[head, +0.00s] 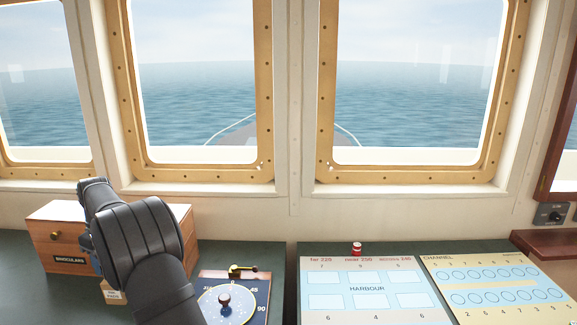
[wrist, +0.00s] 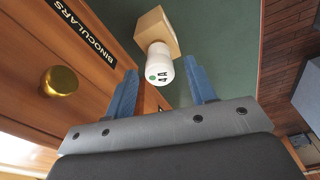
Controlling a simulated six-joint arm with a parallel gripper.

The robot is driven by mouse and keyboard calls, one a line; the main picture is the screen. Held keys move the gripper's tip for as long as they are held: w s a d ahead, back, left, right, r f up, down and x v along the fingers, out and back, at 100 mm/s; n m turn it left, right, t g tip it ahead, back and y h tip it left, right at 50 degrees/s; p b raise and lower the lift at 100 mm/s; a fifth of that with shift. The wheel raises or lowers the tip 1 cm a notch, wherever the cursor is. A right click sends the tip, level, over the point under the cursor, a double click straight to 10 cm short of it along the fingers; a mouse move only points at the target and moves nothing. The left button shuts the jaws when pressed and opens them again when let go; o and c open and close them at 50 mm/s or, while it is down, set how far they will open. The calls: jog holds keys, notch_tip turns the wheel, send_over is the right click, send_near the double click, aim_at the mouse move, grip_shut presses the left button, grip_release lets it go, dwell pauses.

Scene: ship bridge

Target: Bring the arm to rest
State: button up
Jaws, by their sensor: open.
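My gripper (wrist: 162,70) shows in the wrist view with its two blue fingers spread apart. A white cylinder marked 4A (wrist: 159,65), with a green dot, shows between and just beyond the fingertips; I cannot tell whether either finger touches it. A small tan block (wrist: 155,30) is behind the cylinder over the green desk. In the head view my dark arm reaches up from the bottom edge and bends over the front of the wooden binoculars box (head: 60,240). It hides most of the gripper there.
The box's brass knob (wrist: 59,80) is close left of my gripper. Right of my arm are a blue dial board (head: 245,290) with a red-topped peg, a HARBOUR card (head: 366,287), a CHANNEL card (head: 495,282) and a red-and-white piece (head: 356,248). Windows rise behind the desk.

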jog(key=r, duration=0.5)
jog(key=d+r, duration=0.1)
jog(key=r, duration=0.2)
jog(key=shift+r, duration=0.25)
jog(key=f, duration=0.4)
jog(key=a+f, duration=0.1)
jog(key=f, duration=0.6)
jog(key=shift+a+f, duration=0.2)
jog(key=shift+f, duration=0.15)
notch_tip(320, 180, up, 4)
jog(key=shift+w+d+r, duration=0.2)
jog(key=shift+d+r, duration=0.25)
jog(key=shift+d, duration=0.25)
jog(key=shift+w+d+r, duration=0.2)
jog(key=shift+d+r, duration=0.3)
jog(key=shift+d, duration=0.15)
jog(key=shift+w+d+r, duration=0.2)
jog(key=shift+d+r, duration=0.25)
jog(key=shift+d, duration=0.25)
jog(key=shift+a, duration=0.1)
